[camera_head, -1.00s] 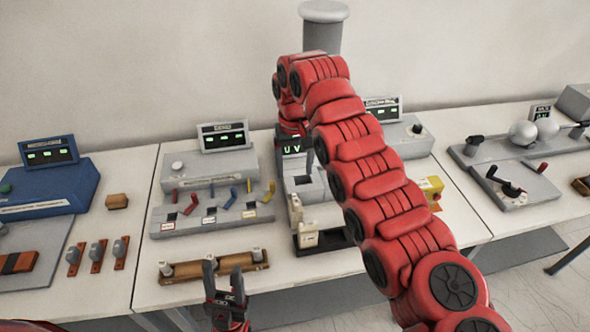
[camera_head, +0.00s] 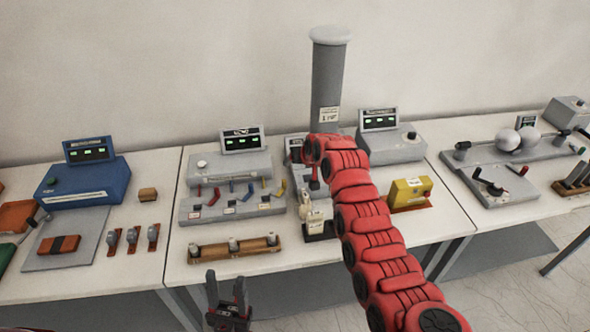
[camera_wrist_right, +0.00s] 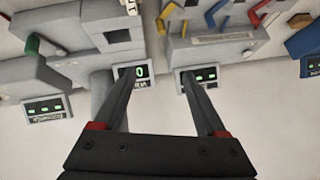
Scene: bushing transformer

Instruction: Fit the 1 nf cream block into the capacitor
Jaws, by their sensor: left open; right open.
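A tall grey column (camera_head: 328,75) with a cap and a small white label, seemingly reading 1 nF, stands at the back of the middle table. The grey unit at its foot is mostly hidden by my right arm. Small cream blocks (camera_head: 316,215) sit at a dark stand in front of it; their markings are too small to read. My right gripper (camera_head: 314,184) is above the area just behind these blocks. In the right wrist view its fingers (camera_wrist_right: 161,75) are apart with nothing between them. My left gripper (camera_head: 228,290) is open and empty off the table's front edge.
A wooden holder (camera_head: 234,249) with several pegs lies at the front left. A grey switch panel (camera_head: 231,206) is behind it. A yellow block (camera_head: 410,193) stands right of my right arm. Another table with two spheres (camera_head: 508,140) is further right.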

